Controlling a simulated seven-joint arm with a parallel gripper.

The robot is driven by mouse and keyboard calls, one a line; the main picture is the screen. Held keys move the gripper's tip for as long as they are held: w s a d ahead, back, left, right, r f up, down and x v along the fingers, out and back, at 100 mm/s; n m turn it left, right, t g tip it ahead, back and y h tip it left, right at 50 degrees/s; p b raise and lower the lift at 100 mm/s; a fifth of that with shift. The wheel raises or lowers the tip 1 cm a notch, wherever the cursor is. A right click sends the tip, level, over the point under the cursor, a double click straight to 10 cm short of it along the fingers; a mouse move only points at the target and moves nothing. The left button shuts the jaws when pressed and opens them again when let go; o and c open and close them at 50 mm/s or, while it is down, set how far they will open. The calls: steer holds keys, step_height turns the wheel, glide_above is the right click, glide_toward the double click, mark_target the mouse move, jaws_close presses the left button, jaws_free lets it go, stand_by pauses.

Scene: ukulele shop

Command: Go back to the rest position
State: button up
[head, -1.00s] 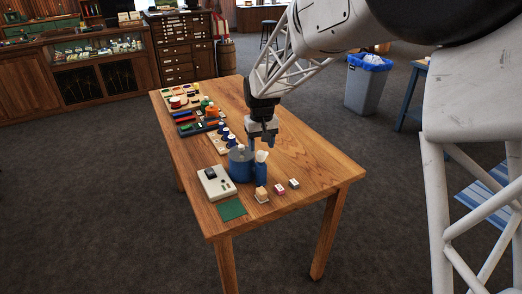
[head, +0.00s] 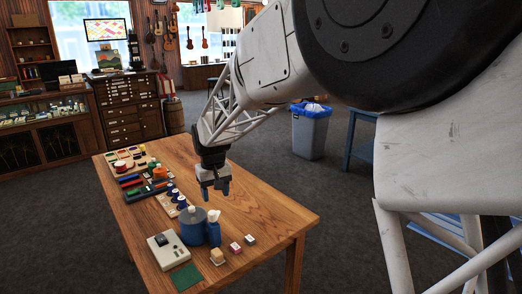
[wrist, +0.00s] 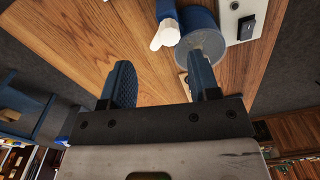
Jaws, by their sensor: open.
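My gripper (head: 215,187) hangs above the wooden table (head: 262,222) in the head view, behind a blue cylinder (head: 194,232) and a blue bottle with a white top (head: 213,229). In the wrist view my gripper (wrist: 163,82) has its two blue fingers apart with only bare table between them. The blue cylinder (wrist: 202,40) and the blue bottle's white top (wrist: 165,35) show beyond the fingertips there. The gripper holds nothing.
A beige device with a dark switch (head: 167,250) and a green pad (head: 187,277) lie at the table's near left. Several small blocks are at the near edge, including a pink one (head: 235,248). Trays of coloured parts (head: 130,181) lie at the far left. The right side is clear.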

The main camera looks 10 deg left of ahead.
steer(key=s+d+r+m, duration=0.1)
steer(key=s+d+r, duration=0.25)
steer(key=d, duration=0.45)
steer(key=s+d+r+m+t, duration=0.1)
steer(key=s+d+r, duration=0.1)
steer(key=s+d, duration=0.45)
steer(key=s+d+r+m, duration=0.1)
steer(key=s+d+r, duration=0.2)
steer(key=d, duration=0.7)
steer(key=s+d+f+m, duration=0.1)
steer(key=s+d+m, duration=0.1)
steer(key=s+d, duration=0.5)
steer(key=s+d+f+m+t, duration=0.1)
steer(key=s+d+f+m, duration=0.1)
steer(key=s+d, duration=0.6)
steer(key=s, duration=0.7)
steer(key=shift+s+d+t, duration=0.15)
steer(key=shift+s+t, duration=0.15)
steer(key=shift+s, duration=0.1)
